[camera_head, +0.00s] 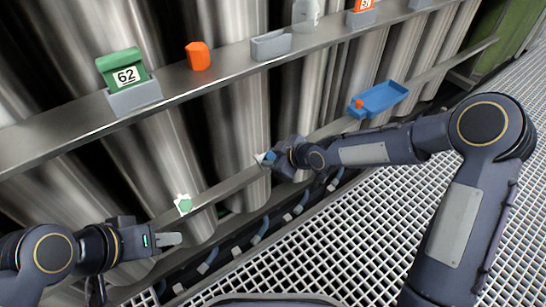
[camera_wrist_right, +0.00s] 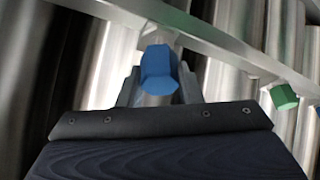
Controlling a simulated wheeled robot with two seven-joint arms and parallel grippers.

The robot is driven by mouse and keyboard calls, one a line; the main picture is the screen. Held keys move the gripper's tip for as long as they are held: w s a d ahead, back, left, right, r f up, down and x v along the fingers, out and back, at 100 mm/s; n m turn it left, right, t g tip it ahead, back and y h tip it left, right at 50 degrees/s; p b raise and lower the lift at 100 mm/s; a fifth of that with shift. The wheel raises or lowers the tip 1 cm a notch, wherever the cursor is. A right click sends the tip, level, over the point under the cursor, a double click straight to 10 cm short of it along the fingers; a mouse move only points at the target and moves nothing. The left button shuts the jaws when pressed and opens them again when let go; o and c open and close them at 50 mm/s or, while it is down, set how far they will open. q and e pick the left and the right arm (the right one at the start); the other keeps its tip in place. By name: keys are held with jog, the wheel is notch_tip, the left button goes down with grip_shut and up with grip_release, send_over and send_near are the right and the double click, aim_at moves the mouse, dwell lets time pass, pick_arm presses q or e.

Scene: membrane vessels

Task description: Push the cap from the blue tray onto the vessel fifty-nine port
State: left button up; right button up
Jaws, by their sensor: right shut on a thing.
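My right gripper (camera_head: 267,158) is shut on a blue cap (camera_wrist_right: 158,70), which sits between its fingers in the right wrist view. The gripper is at the lower rail, where a small pale fitting (camera_head: 259,158) shows at its tip. The cap's front is close to that fitting; I cannot tell whether they touch, and no port number is readable there. The blue tray (camera_head: 388,96) is on the rail at the right, with a small orange cap (camera_head: 359,103) at its left end. My left gripper (camera_head: 170,240) is empty at lower left; its finger gap is unclear.
The upper shelf holds a green block marked 62 (camera_head: 122,68), an orange cap (camera_head: 198,56) and a grey bin (camera_head: 271,45). Grating floor lies at right.

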jog(key=shift+w+a+f+b, duration=0.15)
jog(key=shift+w+f+b, duration=0.05)
jog(key=shift+f+b, duration=0.2)
jog(key=shift+w+a+f+b, duration=0.2)
jog(key=shift+f+b, duration=0.1)
jog(key=shift+f, duration=0.2)
jog(key=o, duration=1.2)
jog(key=shift+d, duration=0.1)
jog(key=shift+c, duration=0.2)
